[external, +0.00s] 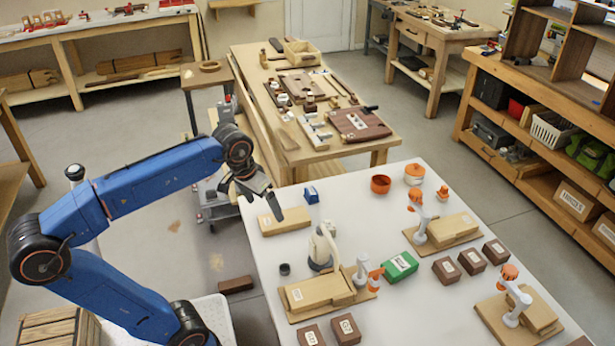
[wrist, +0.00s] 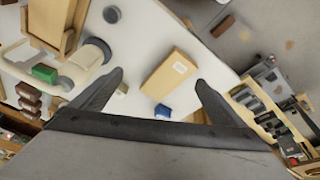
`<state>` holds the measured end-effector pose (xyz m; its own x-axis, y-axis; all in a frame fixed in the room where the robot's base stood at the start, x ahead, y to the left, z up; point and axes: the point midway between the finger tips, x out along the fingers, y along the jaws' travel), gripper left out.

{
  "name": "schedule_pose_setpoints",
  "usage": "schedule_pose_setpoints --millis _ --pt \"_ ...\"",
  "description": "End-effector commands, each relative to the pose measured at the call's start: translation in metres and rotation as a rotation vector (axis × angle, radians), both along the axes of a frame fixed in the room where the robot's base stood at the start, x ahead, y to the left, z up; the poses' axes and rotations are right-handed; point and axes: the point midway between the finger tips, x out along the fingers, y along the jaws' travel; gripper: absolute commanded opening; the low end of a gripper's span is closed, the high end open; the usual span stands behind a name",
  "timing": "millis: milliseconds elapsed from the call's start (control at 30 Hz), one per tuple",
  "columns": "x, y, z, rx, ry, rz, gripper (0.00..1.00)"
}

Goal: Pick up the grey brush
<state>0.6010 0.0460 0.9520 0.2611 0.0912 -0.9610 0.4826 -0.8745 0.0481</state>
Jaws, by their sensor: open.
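In the wrist view the fingers of my gripper (wrist: 159,80) frame a tan wooden block (wrist: 168,72) with a white label, lying below. The block also shows in the external view (external: 284,221). A small blue block (wrist: 163,110) lies beside it, also seen in the external view (external: 311,195). A small dark grey round item (external: 285,269) stands on the table. I cannot make out a clear brush shape in either view.
A cream kettle-like object (external: 321,248) stands near the table's left side. Wooden bases with white-and-orange fixtures, a green box (external: 400,267), several brown boxes and orange containers (external: 381,184) fill the table. A wooden workbench (external: 318,154) with tools stands behind.

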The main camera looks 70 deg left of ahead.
Motion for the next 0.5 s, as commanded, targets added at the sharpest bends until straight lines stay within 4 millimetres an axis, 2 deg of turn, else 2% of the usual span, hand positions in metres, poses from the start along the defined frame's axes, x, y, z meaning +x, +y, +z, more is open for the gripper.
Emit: schedule_pose_setpoints --millis 33,200,367,500 --pt "0.010 0.018 0.002 -0.009 0.014 0.051 0.94" --pt "0.037 0.078 0.007 -0.040 0.048 0.218 0.94" --pt "0.053 0.142 0.006 -0.072 0.079 0.376 0.94" --pt "0.060 0.203 0.002 -0.100 0.105 0.513 0.94"
